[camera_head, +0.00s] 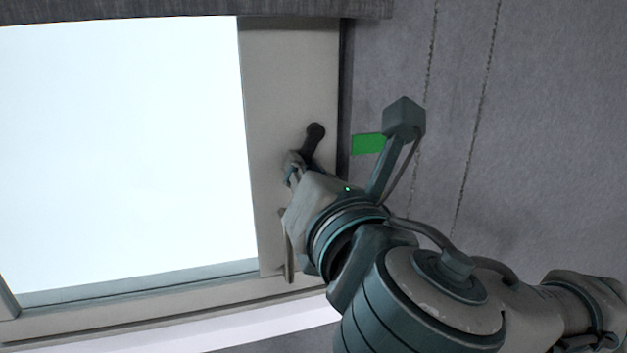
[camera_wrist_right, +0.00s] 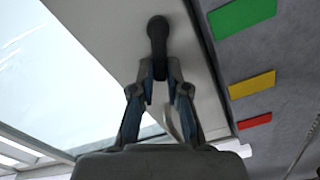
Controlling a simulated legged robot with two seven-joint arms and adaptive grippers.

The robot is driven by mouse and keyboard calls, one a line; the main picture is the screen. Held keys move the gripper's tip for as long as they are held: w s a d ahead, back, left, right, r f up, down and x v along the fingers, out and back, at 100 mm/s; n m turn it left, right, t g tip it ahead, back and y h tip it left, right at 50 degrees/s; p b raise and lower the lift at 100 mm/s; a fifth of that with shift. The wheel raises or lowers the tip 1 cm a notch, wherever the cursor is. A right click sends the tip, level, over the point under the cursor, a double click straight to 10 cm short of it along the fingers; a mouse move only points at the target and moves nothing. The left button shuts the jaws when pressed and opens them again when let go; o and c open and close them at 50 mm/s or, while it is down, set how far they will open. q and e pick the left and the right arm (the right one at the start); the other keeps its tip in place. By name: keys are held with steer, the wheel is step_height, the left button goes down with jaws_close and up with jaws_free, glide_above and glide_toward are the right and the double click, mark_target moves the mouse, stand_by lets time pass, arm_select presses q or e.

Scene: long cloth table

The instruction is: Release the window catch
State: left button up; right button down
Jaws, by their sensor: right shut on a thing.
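The window catch is a dark handle (camera_head: 314,137) on the pale window frame (camera_head: 285,75), with a rounded outer end. It also shows in the wrist view (camera_wrist_right: 157,35), slanting up from between my fingers. My right gripper (camera_head: 296,163) is at the catch's lower end, shut on it. In the wrist view its two fingertips (camera_wrist_right: 160,78) close in on the handle from both sides. The base of the catch is partly hidden by the fingers. My left gripper is in neither view.
The bright window pane (camera_head: 120,150) fills the left, above a pale sill (camera_head: 150,312). A grey wall (camera_head: 540,120) lies right of the frame. Green (camera_wrist_right: 243,14), yellow (camera_wrist_right: 251,84) and red (camera_wrist_right: 254,121) patches sit on the wall beside the frame.

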mark_target(281, 140)
steer(key=m+b, duration=0.1)
steer(key=m, duration=0.2)
steer(key=a+r+m+b, duration=0.1)
steer(key=m, duration=0.1)
steer(key=shift+s+a+r+m, duration=0.2)
steer(key=shift+m, duration=0.2)
steer(key=shift+s+a+r+m+b, duration=0.1)
steer(key=shift+r+m+b, duration=0.15)
steer(key=shift+m, duration=0.6)
steer(key=shift+w+a+r+m+b, duration=0.1)
steer(key=shift+r+m+b, duration=0.15)
steer(key=shift+m, duration=0.55)
steer(key=shift+s+a+r+m+b, duration=0.1)
steer(key=shift+r+m+b, duration=0.15)
steer(key=shift+m, duration=0.6)
steer(key=c, duration=1.2)
jaws_free()
steer(key=shift+o, duration=0.2)
steer(key=shift+s+d, duration=0.1)
steer(key=shift+s, duration=0.1)
steer(key=v, duration=1.1)
